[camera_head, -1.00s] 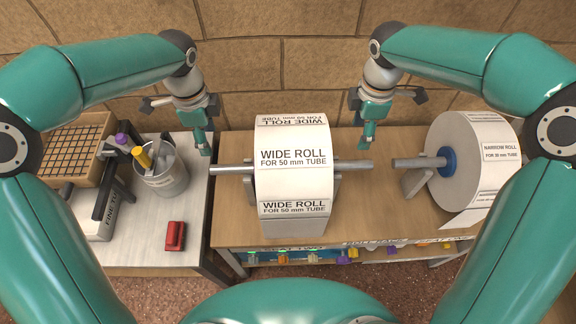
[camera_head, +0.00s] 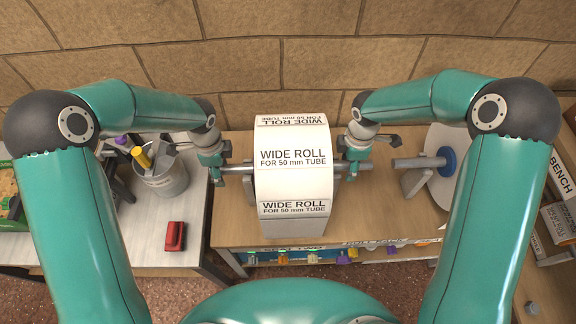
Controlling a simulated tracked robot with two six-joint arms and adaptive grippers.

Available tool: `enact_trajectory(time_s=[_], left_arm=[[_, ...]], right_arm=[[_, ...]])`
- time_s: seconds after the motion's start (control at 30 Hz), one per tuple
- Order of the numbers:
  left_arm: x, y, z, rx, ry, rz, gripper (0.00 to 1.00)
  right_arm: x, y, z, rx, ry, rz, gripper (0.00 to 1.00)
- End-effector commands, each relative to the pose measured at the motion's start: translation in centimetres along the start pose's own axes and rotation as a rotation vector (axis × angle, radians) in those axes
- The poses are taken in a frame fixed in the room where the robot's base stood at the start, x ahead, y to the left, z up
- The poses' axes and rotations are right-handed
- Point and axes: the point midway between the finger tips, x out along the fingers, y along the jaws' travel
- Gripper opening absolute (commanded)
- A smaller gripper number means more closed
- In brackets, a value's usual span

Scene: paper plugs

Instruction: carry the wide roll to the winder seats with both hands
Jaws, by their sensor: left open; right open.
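The wide roll (camera_head: 293,175) is a white paper roll labelled "WIDE ROLL FOR 50 mm TUBE". It rests on a grey stand on the wooden bench, with a metal bar (camera_head: 240,169) sticking out at both sides. My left gripper (camera_head: 221,176) is open at the bar's left end. My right gripper (camera_head: 349,172) is open at the bar's right side, close to the roll. The fingers overlap the bar in the picture; I cannot tell whether they touch it. I cannot make out the winder seats.
The narrow roll (camera_head: 438,190) stands on the right, partly hidden by my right arm. A grey pot (camera_head: 163,180) with tools and a red object (camera_head: 174,236) are on the left table. A stone wall (camera_head: 290,65) is behind. Coloured items hang along the bench's front edge.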

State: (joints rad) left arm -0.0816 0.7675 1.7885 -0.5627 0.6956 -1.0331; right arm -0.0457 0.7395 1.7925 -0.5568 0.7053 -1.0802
Motion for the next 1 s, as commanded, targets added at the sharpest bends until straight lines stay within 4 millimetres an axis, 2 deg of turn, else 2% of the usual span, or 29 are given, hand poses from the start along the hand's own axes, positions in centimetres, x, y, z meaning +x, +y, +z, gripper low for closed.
enact_trajectory(time_s=[0.27,0.6,0.63,1.0], left_arm=[[0.10,0.01,0.02,-0.001,0.000,0.000,0.58],[0.07,0.01,0.03,-0.001,0.000,0.000,0.03],[0.07,0.01,0.03,-0.001,0.000,0.000,0.00],[0.05,-0.02,0.03,-0.001,0.000,-0.001,0.00]], right_arm=[[0.12,-0.01,-0.01,0.000,0.000,0.000,0.58],[0.09,0.01,-0.03,0.000,0.000,0.000,0.03],[0.09,0.01,-0.03,0.000,0.000,0.000,0.00],[0.06,0.05,-0.04,0.000,0.000,0.001,0.00]])
